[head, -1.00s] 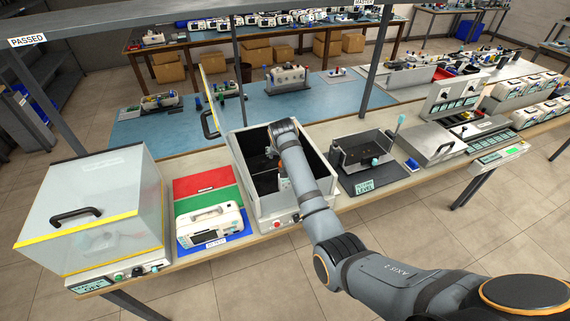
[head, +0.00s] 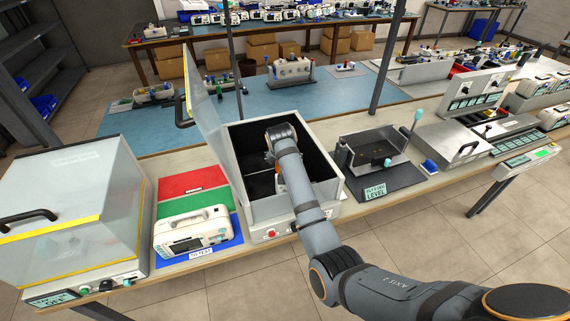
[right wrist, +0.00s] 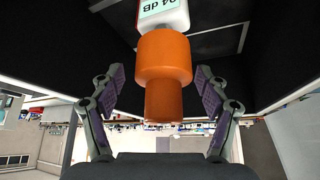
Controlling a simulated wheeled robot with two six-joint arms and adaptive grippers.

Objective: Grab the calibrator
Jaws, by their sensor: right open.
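The calibrator (right wrist: 165,62) has an orange, stepped cylindrical end and a white body with a label reading 94 dB. In the right wrist view it stands between the spread fingers of my right gripper (right wrist: 160,80), with a visible gap on both sides. The gripper is open and holds nothing. In the head view my right arm reaches down into the open dark-lined chamber (head: 328,209), and its wrist hides most of the gripper and calibrator. My left gripper is not in view.
The chamber's raised lid (head: 207,124) stands on its left side. A white device (head: 190,231) sits on a red, green and blue mat to the left, beside a clear-covered box (head: 70,195). A small open fixture (head: 372,150) on a dark mat stands to the right.

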